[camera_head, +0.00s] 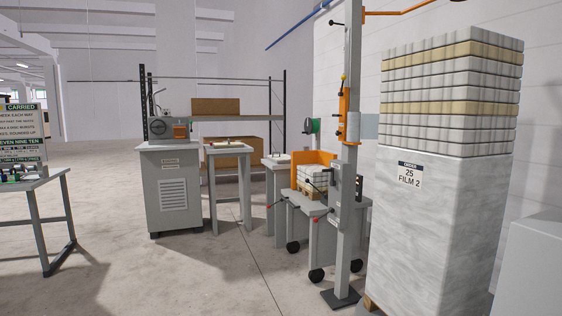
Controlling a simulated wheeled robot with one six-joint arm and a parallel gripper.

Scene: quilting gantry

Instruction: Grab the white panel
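No single loose white panel stands out, and I cannot tell which thing the task means. A tall stack (450,95) of pale, padded-looking layers with some cream ones stands at the right, its lower part wrapped in whitish film (430,235) with a label reading "25 FILM 2". A small pile of white blocks (313,181) sits on a grey wheeled stand (303,207), in front of an orange guard. A pale bluish plate (369,126) shows beside the upright post. My gripper is not in view.
A grey upright post (349,200) on a dark foot stands before the wrapped stack. A grey cabinet (173,190) with a machine on top, a small table (229,149) and a rack are behind. A sign table (30,183) stands left. The floor (150,275) in front is clear.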

